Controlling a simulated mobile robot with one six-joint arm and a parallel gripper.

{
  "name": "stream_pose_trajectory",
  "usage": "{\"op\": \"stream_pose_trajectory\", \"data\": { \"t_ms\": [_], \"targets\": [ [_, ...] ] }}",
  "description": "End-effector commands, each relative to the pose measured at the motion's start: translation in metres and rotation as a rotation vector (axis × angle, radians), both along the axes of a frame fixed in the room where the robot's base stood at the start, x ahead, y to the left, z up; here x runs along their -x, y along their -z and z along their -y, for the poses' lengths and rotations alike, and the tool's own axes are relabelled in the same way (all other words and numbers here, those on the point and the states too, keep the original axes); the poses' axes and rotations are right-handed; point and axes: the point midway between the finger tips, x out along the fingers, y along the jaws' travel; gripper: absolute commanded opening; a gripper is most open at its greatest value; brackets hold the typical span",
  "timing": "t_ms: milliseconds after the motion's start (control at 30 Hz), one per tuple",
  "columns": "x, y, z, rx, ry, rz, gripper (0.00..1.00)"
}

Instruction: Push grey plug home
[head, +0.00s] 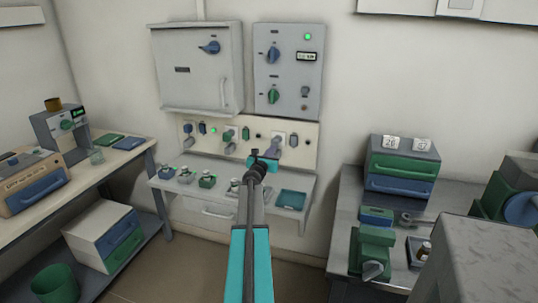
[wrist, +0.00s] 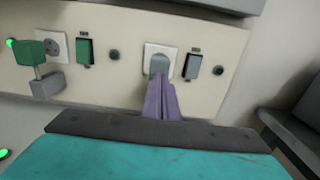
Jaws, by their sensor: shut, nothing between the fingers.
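The grey plug (wrist: 159,63) sits at the white socket (wrist: 150,49) on the cream panel. I cannot tell how deep it sits. My gripper (wrist: 160,83) is shut, its purple fingers together and pointing at the plug from just below and in front. The fingertips overlap the plug's lower end in the wrist view, so I cannot tell whether they touch. In the head view my gripper (head: 268,154) is in front of the panel, close to the white socket (head: 279,138), and my arm hides part of the area.
A green plug with a grey padlock-like body (wrist: 43,62) is at the left socket. A green switch (wrist: 84,51) and a grey switch (wrist: 193,66) flank the white socket. Below the panel, a shelf (head: 222,190) holds several small items and a teal tray (head: 291,199).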

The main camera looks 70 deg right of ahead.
Motion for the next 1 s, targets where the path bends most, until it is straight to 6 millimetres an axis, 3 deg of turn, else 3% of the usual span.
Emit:
{"op": "stream_pose_trajectory", "data": {
  "t_ms": [200, 733, 1000],
  "targets": [
    [-0.001, 0.0, 0.011, 0.0, 0.0, 0.0, 0.0],
    [-0.001, 0.0, 0.015, 0.0, 0.0, 0.0, 0.0],
    [-0.003, 0.001, 0.037, 0.001, 0.001, 0.002, 0.0]
  ]
}}
